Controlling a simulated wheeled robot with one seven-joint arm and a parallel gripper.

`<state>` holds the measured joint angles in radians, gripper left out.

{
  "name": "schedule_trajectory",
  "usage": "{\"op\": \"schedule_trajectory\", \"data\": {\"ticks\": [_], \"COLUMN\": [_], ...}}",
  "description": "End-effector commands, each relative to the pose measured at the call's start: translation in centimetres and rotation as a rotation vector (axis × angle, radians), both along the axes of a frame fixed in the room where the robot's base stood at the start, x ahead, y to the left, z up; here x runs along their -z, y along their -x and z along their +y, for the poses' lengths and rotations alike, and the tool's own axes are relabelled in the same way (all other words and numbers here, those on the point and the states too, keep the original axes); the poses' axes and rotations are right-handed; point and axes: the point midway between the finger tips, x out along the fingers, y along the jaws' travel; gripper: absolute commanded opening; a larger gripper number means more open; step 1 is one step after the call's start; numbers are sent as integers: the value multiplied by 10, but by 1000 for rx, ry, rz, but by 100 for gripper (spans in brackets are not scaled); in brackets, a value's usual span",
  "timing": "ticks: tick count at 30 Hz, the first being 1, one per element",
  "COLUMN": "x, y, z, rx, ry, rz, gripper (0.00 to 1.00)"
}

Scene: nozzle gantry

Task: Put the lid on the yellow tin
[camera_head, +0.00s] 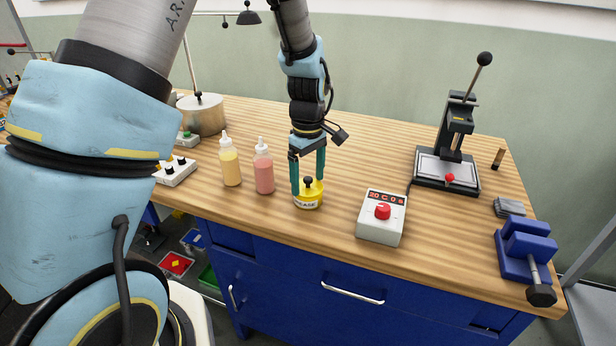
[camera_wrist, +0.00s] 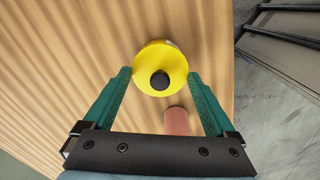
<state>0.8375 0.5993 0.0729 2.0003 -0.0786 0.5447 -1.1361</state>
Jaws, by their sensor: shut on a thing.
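The yellow tin (camera_head: 308,202), with a pale lettered label, stands upright near the bench's front edge. The yellow lid (camera_head: 315,187) with a black knob is at the top of the tin; it also shows from above in the wrist view (camera_wrist: 148,58). I see no clear gap between lid and tin, but cannot tell whether it is fully seated. My gripper (camera_head: 308,183) points down over the tin, its green fingers on either side of the lid, shut on it. In the wrist view my gripper (camera_wrist: 159,75) has the lid between its fingertips. The lid hides the tin's mouth.
A pink bottle (camera_head: 264,175) and a yellow bottle (camera_head: 230,167) stand close left of the tin. A white box with a red knob (camera_head: 380,219) is to the right. A press (camera_head: 448,168) and blue vise (camera_head: 524,254) stand farther right. The bench's front edge is near.

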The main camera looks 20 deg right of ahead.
Motion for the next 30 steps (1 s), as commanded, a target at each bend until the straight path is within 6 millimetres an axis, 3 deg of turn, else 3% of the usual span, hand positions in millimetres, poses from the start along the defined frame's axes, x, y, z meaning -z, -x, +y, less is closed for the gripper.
{"op": "schedule_trajectory", "data": {"ticks": [13,14,15,30], "x": [0,0,0,-3], "y": [0,0,0,0], "z": [0,0,0,0], "rx": [0,0,0,0], "ry": [0,0,0,0], "rz": [0,0,0,0], "gripper": [38,94,99,100]}}
